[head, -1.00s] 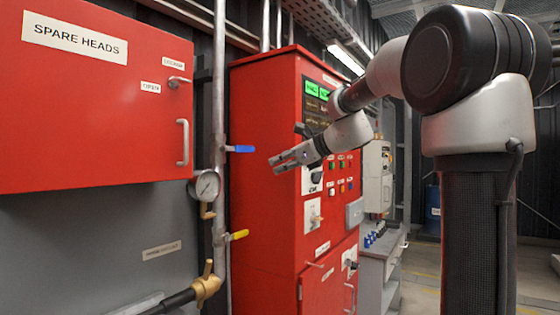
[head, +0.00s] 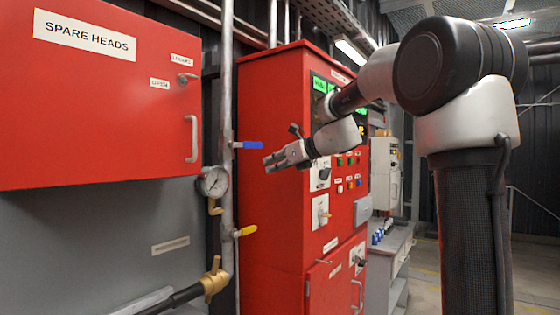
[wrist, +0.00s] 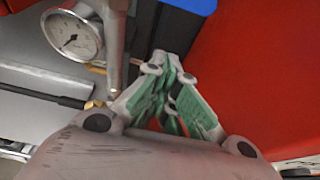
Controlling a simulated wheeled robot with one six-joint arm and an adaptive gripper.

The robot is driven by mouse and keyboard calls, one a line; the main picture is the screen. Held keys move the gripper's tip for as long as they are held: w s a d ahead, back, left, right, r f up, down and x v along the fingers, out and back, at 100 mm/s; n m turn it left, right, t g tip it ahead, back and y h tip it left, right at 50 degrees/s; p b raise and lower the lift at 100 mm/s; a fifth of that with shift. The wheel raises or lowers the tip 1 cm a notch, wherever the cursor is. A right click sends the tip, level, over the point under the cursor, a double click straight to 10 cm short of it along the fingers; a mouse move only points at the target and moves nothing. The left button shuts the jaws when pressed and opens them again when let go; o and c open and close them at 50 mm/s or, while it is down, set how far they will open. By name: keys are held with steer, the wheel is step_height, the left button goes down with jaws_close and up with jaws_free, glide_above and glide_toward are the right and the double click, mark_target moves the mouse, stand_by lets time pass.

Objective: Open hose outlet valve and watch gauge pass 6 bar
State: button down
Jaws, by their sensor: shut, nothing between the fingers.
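A vertical steel pipe (head: 227,110) carries a blue lever handle (head: 248,145) high up and a yellow lever handle (head: 245,231) lower down. Both levers point right. A round white pressure gauge (head: 214,182) sits left of the pipe, between the levers in height. It also shows in the wrist view (wrist: 73,36), its numbers too small to read. A brass hose outlet (head: 213,283) with a dark hose is at the pipe's lower left. My gripper (head: 268,163) is shut and empty, just right of and slightly below the blue lever's tip. The blue lever (wrist: 192,4) shows at the wrist view's top edge.
A red SPARE HEADS cabinet (head: 100,110) hangs at the left. A tall red control cabinet (head: 268,230) stands close behind my gripper, with switches and lit displays. A grey bench (head: 390,245) stands beyond it. Open floor shows at the right.

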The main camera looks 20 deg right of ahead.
mark_target(248, 145)
steer(key=w+a, duration=0.1)
steer(key=w+r, duration=0.1)
steer(key=w+a+r, duration=0.1)
steer(key=shift+w+a+r, duration=0.25)
steer(key=shift+w+a, duration=0.05)
